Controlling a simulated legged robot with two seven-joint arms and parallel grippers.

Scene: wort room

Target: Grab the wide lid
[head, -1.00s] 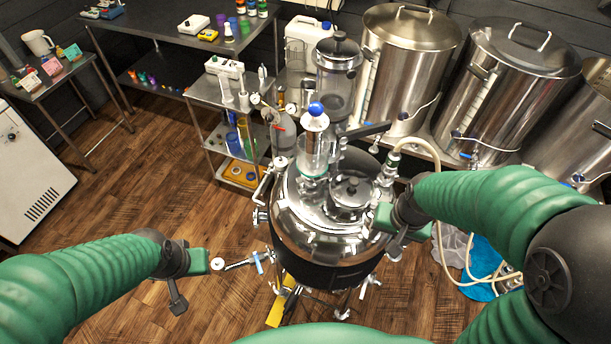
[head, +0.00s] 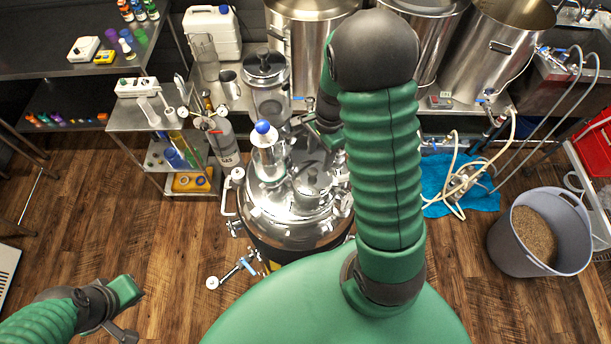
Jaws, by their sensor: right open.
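The steel tank (head: 265,222) stands in the middle, with a round lid (head: 313,180) with a dark knob on its top. I cannot tell for certain whether this is the wide lid; a broad lid (head: 310,8) also tops the big kettle behind, cut by the upper edge. My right gripper (head: 331,138) is open, behind and above the tank's top, beside the round lid. My raised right arm hides part of it and what lies behind. No lid shows in its jaws. My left gripper (head: 122,312) hangs low at the left over the floor, away from the tank; its jaws are unclear.
A steel cart (head: 125,116) is left, a grain bucket (head: 540,232) right. Wooden floor lies free at the left.

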